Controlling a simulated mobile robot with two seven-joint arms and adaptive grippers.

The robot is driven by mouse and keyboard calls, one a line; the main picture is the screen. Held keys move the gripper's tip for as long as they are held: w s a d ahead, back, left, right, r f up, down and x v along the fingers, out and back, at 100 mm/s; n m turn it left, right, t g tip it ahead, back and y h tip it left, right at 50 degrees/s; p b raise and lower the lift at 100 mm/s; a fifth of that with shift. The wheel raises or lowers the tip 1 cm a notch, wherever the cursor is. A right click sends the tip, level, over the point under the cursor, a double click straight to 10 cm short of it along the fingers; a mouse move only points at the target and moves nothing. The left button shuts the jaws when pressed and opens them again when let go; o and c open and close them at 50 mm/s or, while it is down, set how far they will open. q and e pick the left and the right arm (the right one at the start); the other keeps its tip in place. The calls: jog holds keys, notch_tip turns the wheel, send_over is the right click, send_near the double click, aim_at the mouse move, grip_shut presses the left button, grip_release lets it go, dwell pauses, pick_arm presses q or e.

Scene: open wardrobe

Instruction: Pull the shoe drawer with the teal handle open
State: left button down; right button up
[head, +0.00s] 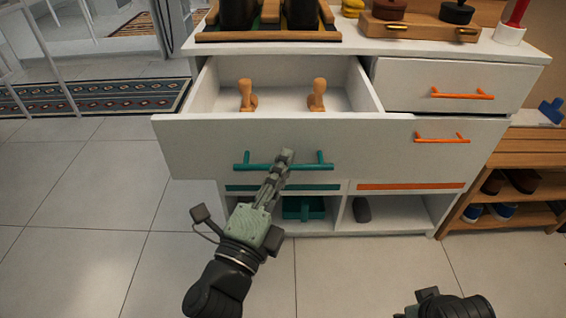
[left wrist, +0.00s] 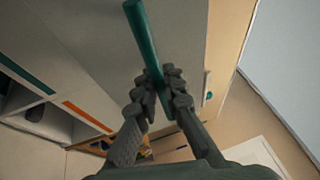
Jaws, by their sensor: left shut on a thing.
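The shoe drawer (head: 200,140) is pulled out from the white cabinet, its interior showing from above. Two wooden foot-shaped pieces (head: 247,96) stand inside it. Its front carries a teal bar handle (head: 313,167), which also runs between my fingers in the left wrist view (left wrist: 138,28). My left gripper (head: 282,160) is shut on the teal handle near its middle; its fingers also show in the left wrist view (left wrist: 163,85). Part of my right arm shows at the bottom right of the head view, but its fingers are not seen.
Drawers with orange handles (head: 462,95) are shut at the right. Open cubbies below hold a teal item (head: 302,208) and a dark item (head: 361,209). A wooden shoe rack (head: 545,145) stands at the right. Tiled floor (head: 90,190) is clear at the left.

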dwell(0.3)
pick_arm(q)
jog(key=c, duration=1.9)
grip_release()
jog(key=shift+s, duration=0.1)
jog(key=v, duration=1.2)
jog(key=shift+a, duration=0.1)
